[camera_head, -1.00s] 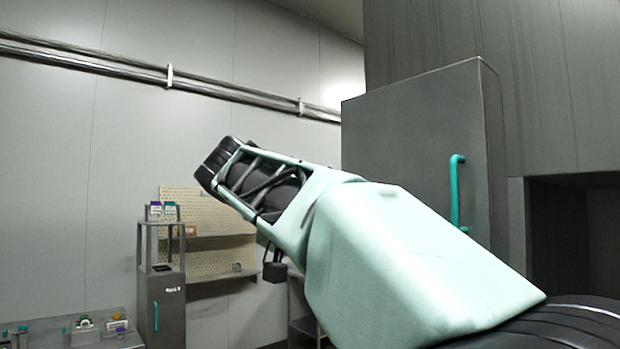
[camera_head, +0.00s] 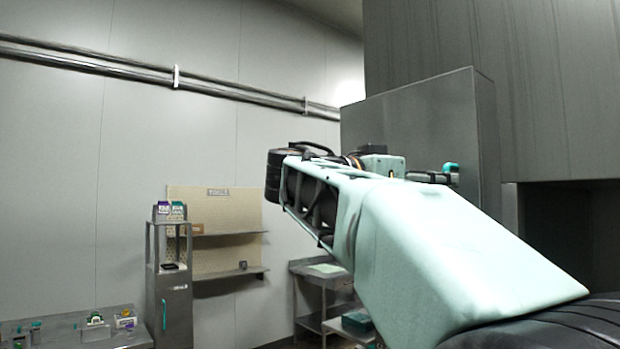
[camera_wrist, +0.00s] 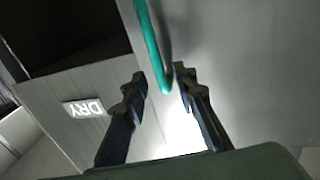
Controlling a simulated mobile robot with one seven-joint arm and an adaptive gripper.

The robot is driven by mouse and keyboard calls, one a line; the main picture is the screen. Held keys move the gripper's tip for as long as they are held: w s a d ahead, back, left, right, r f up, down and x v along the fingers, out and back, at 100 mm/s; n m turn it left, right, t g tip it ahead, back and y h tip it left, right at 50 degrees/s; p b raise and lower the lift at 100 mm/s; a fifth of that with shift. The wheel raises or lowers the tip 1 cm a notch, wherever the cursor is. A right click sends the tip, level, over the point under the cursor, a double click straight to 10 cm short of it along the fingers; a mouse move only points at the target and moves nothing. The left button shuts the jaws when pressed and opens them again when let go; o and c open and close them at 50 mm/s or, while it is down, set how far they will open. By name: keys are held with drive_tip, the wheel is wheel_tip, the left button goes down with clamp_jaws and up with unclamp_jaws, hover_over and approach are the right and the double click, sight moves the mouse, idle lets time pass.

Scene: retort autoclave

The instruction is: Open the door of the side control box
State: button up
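The side control box (camera_head: 415,115) is a tall grey metal box at the right of the head view. Its door face looks shut. A teal bar handle is mounted on it; in the head view only the handle's top (camera_head: 451,168) shows, the rest hidden behind my arm. My gripper (camera_head: 436,178) is at the handle, reaching from the left. In the wrist view, the teal handle (camera_wrist: 150,45) comes down from the top edge and ends near the gap between my gripper's (camera_wrist: 159,75) two dark fingertips. The fingers are apart. I cannot tell whether they touch the handle.
A large grey housing (camera_head: 570,80) stands behind the box, with a dark recess (camera_head: 575,235) beneath it. A sign reading DRY (camera_wrist: 84,108) shows in the wrist view. A narrow stand (camera_head: 170,290), a pegboard (camera_head: 215,215) and a side table (camera_head: 325,275) are far at left.

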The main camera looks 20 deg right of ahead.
drive_tip(key=shift+w+d+p, duration=0.2)
drive_tip(key=shift+d, duration=0.65)
drive_tip(key=shift+w+d+p, duration=0.15)
drive_tip(key=shift+d, duration=0.65)
clamp_jaws()
